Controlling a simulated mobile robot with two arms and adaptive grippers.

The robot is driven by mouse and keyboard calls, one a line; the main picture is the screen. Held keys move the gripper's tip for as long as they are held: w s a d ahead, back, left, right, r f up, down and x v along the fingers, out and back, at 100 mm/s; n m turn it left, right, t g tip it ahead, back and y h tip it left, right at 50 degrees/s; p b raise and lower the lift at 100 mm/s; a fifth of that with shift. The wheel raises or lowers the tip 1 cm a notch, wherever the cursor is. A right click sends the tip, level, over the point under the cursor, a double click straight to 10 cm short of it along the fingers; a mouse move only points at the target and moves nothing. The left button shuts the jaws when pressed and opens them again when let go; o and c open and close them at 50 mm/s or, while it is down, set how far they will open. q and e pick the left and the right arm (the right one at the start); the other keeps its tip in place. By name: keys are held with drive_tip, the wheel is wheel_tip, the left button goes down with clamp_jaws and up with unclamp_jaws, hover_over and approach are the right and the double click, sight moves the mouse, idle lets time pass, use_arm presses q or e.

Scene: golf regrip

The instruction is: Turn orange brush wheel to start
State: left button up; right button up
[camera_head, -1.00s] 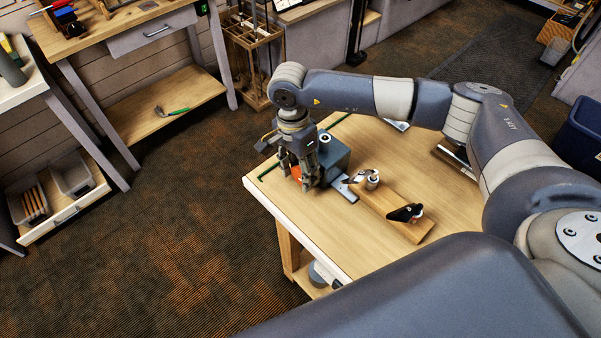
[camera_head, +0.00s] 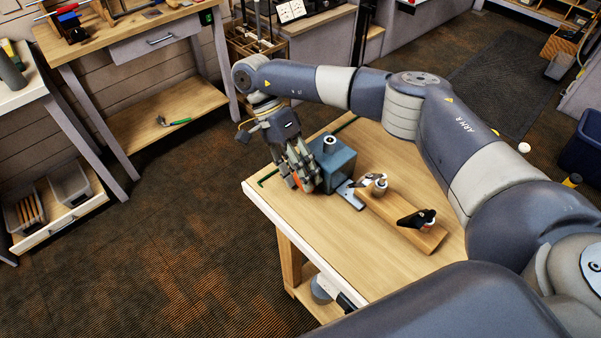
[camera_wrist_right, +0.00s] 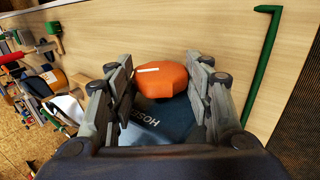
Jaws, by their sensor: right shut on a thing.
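The orange brush wheel (camera_wrist_right: 165,82) is a faceted knob with a pale stripe on its top, on the dark blue-grey machine (camera_wrist_right: 165,118) that bears partly hidden white lettering. In the head view the machine (camera_head: 336,165) is a box with a round top port, at the table's left corner. My right gripper (camera_head: 301,181) is at the machine's left side and hides most of the wheel. In the right wrist view my right gripper (camera_wrist_right: 160,88) has a finger on each side of the wheel and is shut on it. My left gripper is not in view.
A wooden board (camera_head: 405,220) with a metal clamp and a black-and-red piece lies right of the machine on the wooden table (camera_head: 320,235). A green bent rod (camera_wrist_right: 265,60) lies near the table edge. The table's front part is clear.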

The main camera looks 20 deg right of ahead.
idle(0.3)
drive_tip(key=o, duration=1.1)
drive_tip(key=shift+v, duration=6)
